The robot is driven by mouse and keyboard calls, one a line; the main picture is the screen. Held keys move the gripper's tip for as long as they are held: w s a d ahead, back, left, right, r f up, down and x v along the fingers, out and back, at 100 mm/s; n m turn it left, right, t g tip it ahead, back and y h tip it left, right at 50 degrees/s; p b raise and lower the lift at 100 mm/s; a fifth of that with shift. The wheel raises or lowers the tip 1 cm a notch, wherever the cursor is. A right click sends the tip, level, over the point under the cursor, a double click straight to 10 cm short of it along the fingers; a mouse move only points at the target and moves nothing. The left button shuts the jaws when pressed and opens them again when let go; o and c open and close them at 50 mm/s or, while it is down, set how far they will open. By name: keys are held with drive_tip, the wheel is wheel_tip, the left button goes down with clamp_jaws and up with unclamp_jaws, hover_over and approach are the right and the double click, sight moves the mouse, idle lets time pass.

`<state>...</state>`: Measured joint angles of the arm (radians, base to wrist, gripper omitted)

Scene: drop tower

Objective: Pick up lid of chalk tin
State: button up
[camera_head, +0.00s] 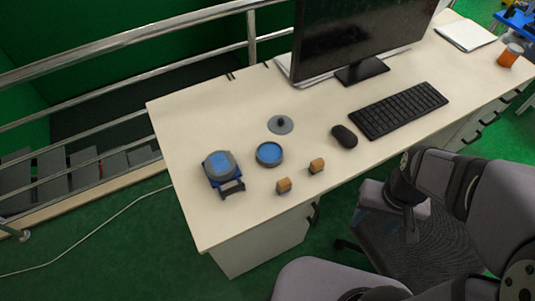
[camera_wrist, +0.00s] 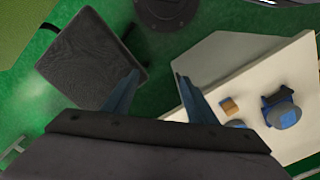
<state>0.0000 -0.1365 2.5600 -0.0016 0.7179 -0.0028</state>
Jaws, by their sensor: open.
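The lid (camera_head: 281,124) is a flat grey disc with a dark knob, lying on the desk in the head view. The round chalk tin (camera_head: 269,154) stands just in front of it, with a dark rim and blue inside; they are apart. In the wrist view a blue bit (camera_wrist: 235,124), perhaps the tin, shows beside my gripper body. The lid is not visible there. My gripper (camera_wrist: 158,78) has its two blue fingers spread wide with nothing between them. It is over the green floor beside the desk, away from the lid.
A blue-grey device (camera_head: 222,170) stands left of the tin on the desk (camera_head: 215,225). Two small wooden blocks (camera_head: 283,185) (camera_head: 317,166) lie near the front edge. A mouse (camera_head: 344,136), keyboard (camera_head: 398,109) and monitor (camera_head: 350,35) are to the right. Bare desk surrounds the lid.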

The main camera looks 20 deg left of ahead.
drive_tip(key=c, duration=0.4)
drive_tip(key=shift+o, duration=0.2)
drive_tip(key=n+t+y+b, duration=0.3)
drive_tip(key=n+b, duration=0.4)
drive_tip(key=n, duration=0.2)
approach(281, 120)
drive_tip(key=f, duration=0.1)
drive_tip(key=shift+w+a+f+p, duration=0.25)
drive_tip(key=shift+a+f, duration=0.05)
drive_tip(key=shift+f, duration=0.3)
drive_tip(key=shift+w+a+f+p, duration=0.2)
drive_tip(key=shift+w+a+f, duration=0.15)
drive_tip(key=shift+f, duration=0.2)
drive_tip(key=shift+f, duration=0.15)
drive_tip(key=shift+p+x, duration=0.9)
drive_tip(key=shift+x, duration=1.5)
drive_tip(key=shift+d, duration=0.2)
